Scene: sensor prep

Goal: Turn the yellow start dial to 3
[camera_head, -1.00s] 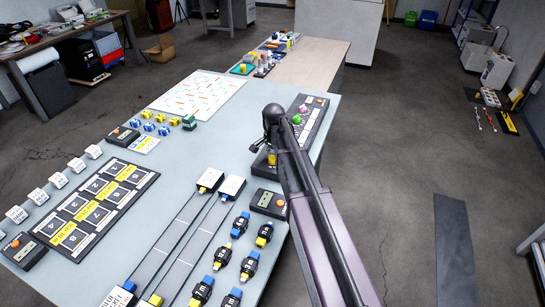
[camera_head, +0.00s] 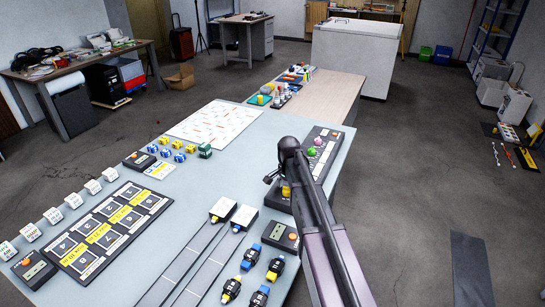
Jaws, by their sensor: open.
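A dark control panel (camera_head: 325,137) lies along the right edge of the grey table. A yellow dial (camera_head: 286,190) shows low on the panel, partly hidden by my arm. A green knob (camera_head: 312,152) and a pink one sit farther up the panel. My gripper (camera_head: 271,178) hangs at the end of my arm, just above and left of the yellow dial in the picture. It is small, dark and seen from behind, and looks empty. I cannot tell whether it touches the dial. The dial's pointer and numbers are not readable.
A small box with an orange button (camera_head: 293,237) stands in front of the panel. Two rails with white-topped blocks (camera_head: 222,210) run to its left. Several blue and yellow pieces (camera_head: 250,257) lie nearby. The grey tabletop (camera_head: 235,170) left of my gripper is clear.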

